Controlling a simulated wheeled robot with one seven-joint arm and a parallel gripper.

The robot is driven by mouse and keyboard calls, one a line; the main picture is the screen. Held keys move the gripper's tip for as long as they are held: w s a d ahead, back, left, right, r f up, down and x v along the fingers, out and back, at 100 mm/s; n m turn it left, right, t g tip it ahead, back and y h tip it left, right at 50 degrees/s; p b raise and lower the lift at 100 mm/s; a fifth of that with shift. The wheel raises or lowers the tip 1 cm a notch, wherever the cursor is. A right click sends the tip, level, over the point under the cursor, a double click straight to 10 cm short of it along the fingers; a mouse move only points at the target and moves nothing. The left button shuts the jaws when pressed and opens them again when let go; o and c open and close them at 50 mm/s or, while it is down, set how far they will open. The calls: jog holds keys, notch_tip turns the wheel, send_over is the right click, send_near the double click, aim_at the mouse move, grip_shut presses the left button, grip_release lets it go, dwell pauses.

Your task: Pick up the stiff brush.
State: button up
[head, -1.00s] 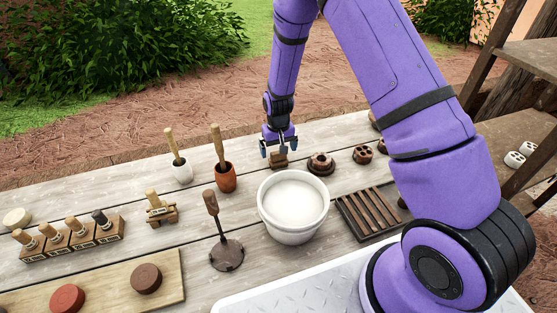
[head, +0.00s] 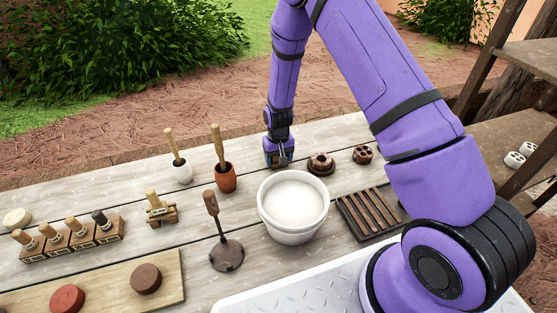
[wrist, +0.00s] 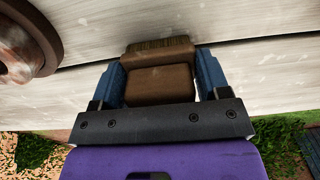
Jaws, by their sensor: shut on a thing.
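The stiff brush (wrist: 160,82) is a brown wooden block with a band of dark bristles along its far edge in the wrist view. My gripper (wrist: 160,75) has its two blue fingers on either side of the block, shut on it. In the head view my gripper (head: 279,162) is low at the table, behind the white bucket, and hides most of the brush. I cannot tell whether the brush is touching the table or just above it.
A dark round wooden piece (head: 320,163) stands close to the right of my gripper. A terracotta pot with a brush (head: 226,178) is to the left, and a white bucket (head: 293,232) is in front. The grey plank table (head: 120,185) is clear behind the gripper.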

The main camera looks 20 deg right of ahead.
notch_tip(320, 180, up, 10)
jog(key=shift+r, duration=0.1)
dwell(0.5)
